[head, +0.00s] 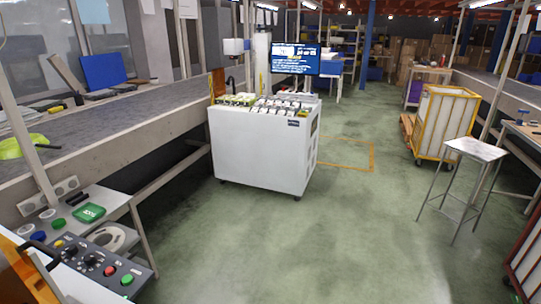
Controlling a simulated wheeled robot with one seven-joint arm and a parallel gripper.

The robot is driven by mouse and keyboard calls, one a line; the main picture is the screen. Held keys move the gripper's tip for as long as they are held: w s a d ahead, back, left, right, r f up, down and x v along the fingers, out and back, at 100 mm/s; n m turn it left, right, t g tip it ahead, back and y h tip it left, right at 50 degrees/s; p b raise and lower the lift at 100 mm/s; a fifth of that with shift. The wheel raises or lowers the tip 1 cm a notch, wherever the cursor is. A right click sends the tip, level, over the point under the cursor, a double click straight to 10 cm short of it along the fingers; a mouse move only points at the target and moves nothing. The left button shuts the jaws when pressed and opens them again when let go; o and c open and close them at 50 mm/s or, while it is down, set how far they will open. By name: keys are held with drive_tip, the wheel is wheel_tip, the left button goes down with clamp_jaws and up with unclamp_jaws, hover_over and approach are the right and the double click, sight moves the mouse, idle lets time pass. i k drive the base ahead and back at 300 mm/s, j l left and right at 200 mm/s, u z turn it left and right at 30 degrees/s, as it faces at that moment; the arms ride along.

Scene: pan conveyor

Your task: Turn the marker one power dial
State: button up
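A dark control panel (84,265) sits at the lower left corner of the head view, partly cut off by the frame. It carries black dials (90,259), a yellow button (59,243) and a green button (127,279). The labels are too small to read, so I cannot tell which dial is the marker one power dial or how it is set. My gripper is not in view.
A shelf beside the panel holds a green box (88,213) and a white ring-shaped roll (113,238). A long conveyor (120,124) runs along the left. A stool (475,149) stands right; the central floor is clear.

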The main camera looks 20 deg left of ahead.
sight(90, 259)
drive_tip(key=i+u, duration=0.3)
drive_tip(key=i, duration=0.2)
drive_tip(key=i+l+u, duration=0.25)
drive_tip(key=i, duration=0.2)
drive_tip(key=i+u, duration=0.15)
drive_tip(key=u, duration=0.3)
drive_tip(key=i+u, duration=0.15)
drive_tip(key=u, duration=0.3)
drive_tip(key=i+u, duration=0.2)
drive_tip(key=u, duration=0.2)
drive_tip(key=i+l+u, duration=0.1)
drive_tip(key=u, duration=0.35)
drive_tip(key=i+u, duration=0.2)
drive_tip(key=u, duration=0.25)
drive_tip(key=i+l+u, duration=0.15)
drive_tip(key=u, duration=0.25)
drive_tip(key=i+l, duration=0.05)
